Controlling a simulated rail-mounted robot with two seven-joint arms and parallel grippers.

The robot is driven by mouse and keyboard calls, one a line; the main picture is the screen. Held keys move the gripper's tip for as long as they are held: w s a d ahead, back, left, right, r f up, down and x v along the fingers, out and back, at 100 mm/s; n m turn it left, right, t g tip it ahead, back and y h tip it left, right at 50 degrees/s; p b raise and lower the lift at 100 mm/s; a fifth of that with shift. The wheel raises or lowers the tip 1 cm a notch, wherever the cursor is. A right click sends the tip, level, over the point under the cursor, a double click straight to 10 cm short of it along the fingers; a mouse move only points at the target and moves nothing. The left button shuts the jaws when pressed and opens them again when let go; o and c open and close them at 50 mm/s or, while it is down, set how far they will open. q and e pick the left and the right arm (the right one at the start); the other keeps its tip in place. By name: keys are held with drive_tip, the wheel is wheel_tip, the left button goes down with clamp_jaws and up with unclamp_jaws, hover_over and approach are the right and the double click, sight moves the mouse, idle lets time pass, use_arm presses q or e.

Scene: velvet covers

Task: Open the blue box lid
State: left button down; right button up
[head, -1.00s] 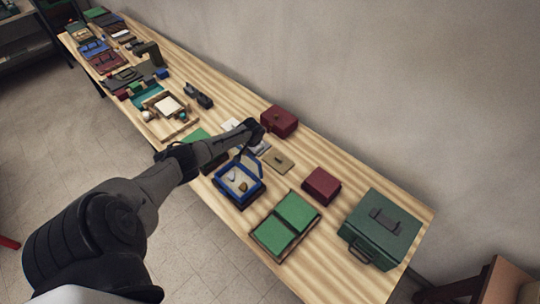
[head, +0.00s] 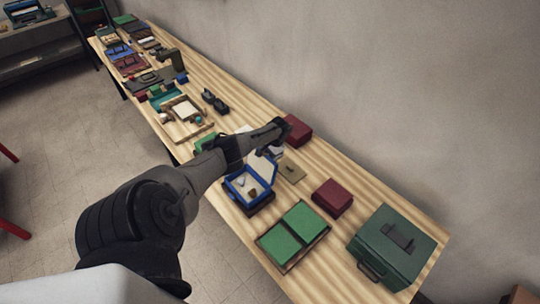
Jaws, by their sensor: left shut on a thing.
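The blue box (head: 236,199) sits on the wooden table with its pale inside showing and small items in it. Its lid (head: 264,167) stands raised at the back of the box, blue-framed with a pale inner face. My left arm reaches over the box from the left. My left gripper (head: 276,152) is at the raised lid's upper edge and shut on it; the fingertips are small and partly hidden. My right gripper is not in view.
An open green case (head: 293,237), a dark red box (head: 332,198) and a large green box (head: 397,246) stand to the right. Another red box (head: 297,130) is behind the gripper, near a tan plate (head: 291,172). More cases fill the table's far end.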

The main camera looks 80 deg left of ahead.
use_arm(q)
drive_tip(key=shift+f, duration=0.1)
drive_tip(key=c, duration=0.9)
unclamp_jaws()
drive_tip(key=p+v, duration=0.1)
drive_tip(key=v, duration=1.3)
drive_tip(key=shift+f, duration=0.1)
